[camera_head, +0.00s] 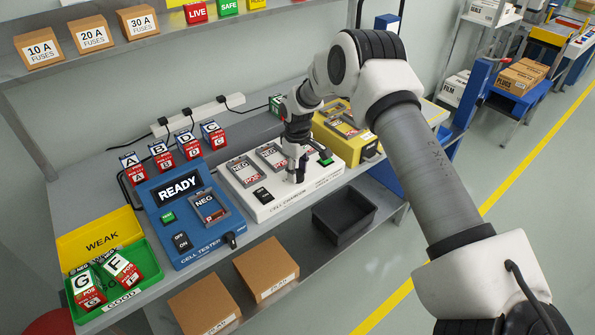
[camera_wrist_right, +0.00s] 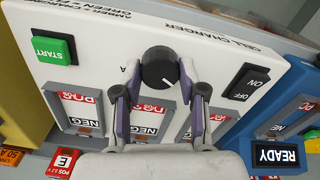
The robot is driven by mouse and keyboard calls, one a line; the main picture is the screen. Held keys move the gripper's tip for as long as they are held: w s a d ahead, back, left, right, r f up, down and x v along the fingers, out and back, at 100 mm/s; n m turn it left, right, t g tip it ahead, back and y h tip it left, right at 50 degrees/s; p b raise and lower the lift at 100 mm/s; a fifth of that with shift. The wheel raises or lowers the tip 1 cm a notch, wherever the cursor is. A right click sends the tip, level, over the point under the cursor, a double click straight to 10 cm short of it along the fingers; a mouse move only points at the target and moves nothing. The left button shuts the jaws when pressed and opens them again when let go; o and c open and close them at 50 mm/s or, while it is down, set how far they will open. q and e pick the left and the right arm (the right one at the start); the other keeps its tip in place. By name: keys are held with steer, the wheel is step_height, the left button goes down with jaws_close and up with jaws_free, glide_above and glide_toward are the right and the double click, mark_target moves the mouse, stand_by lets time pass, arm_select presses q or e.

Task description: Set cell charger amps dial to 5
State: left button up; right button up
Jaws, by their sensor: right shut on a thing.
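The white cell charger (camera_head: 318,183) stands on the bench in the middle of the head view. Its round black amps dial (camera_wrist_right: 159,68) shows in the wrist view, with a short white mark toward the picture's lower right. The number scale cannot be read. My right gripper (camera_head: 297,172) reaches down onto the charger and hides the dial in the head view. In the wrist view its fingertips (camera_wrist_right: 161,74) press on either side of the dial, shut on it. The charger also has a black ON/OFF switch (camera_wrist_right: 247,82) and a green START button (camera_wrist_right: 53,50). My left gripper is not in view.
The blue cell tester (camera_head: 187,245) reading READY stands left of the charger. A yellow device (camera_head: 345,135) stands on its right. A black bin (camera_head: 344,216) sits in front. A green GOOD tray (camera_head: 120,291) and yellow WEAK tray (camera_head: 98,238) are at the left.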

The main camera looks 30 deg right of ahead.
mark_target(298, 172)
steer(key=shift+s+f, duration=0.1)
stand_by(0.3)
steer(key=o, duration=1.2)
steer(key=shift+c, duration=0.2)
step_height(298, 172, up, 12)
